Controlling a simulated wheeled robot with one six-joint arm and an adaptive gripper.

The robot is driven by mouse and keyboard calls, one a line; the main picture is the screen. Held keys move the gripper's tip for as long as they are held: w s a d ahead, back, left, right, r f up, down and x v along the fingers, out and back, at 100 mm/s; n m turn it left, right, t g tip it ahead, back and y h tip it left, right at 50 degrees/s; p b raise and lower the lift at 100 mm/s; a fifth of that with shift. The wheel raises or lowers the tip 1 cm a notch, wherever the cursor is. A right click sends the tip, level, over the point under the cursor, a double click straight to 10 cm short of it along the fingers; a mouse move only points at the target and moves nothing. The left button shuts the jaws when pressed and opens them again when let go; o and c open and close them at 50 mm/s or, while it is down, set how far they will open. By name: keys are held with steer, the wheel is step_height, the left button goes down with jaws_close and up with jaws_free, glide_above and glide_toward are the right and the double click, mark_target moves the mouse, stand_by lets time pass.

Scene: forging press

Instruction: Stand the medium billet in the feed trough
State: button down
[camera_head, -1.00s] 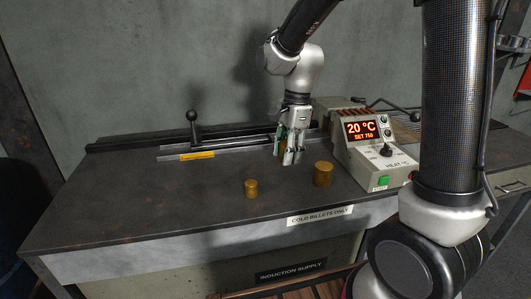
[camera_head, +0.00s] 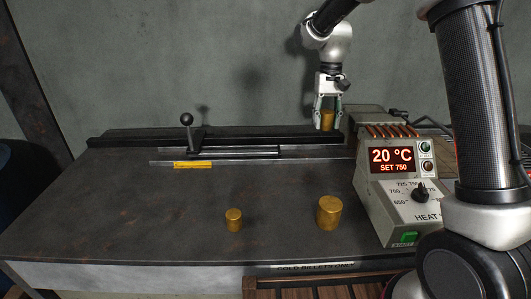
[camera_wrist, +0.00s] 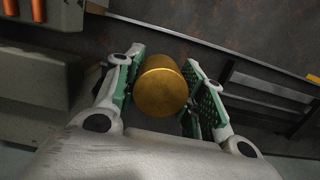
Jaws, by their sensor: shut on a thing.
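My gripper (camera_head: 327,112) is shut on a brass-coloured cylinder, the medium billet (camera_head: 327,120), and holds it upright near the right end of the feed trough. In the wrist view the billet's round top (camera_wrist: 161,88) shows between the green finger pads. The feed trough (camera_head: 240,152) is a dark channel with rails along the back of the bench, with a ball-topped lever (camera_head: 187,120) at its left part. Whether the billet's base touches the trough or hangs above it, I cannot tell.
A small billet (camera_head: 234,220) and a large billet (camera_head: 329,213) stand on the bench (camera_head: 120,215). The heater box (camera_head: 392,185), showing 20 °C, stands at the right, with copper coils behind its display. The left bench top is clear.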

mark_target(322, 156)
steer(key=shift+s+n, duration=0.25)
steer(key=shift+n, duration=0.55)
step_height(322, 156, down, 10)
steer(key=shift+r, duration=0.1)
steer(key=c, duration=0.9)
jaws_free()
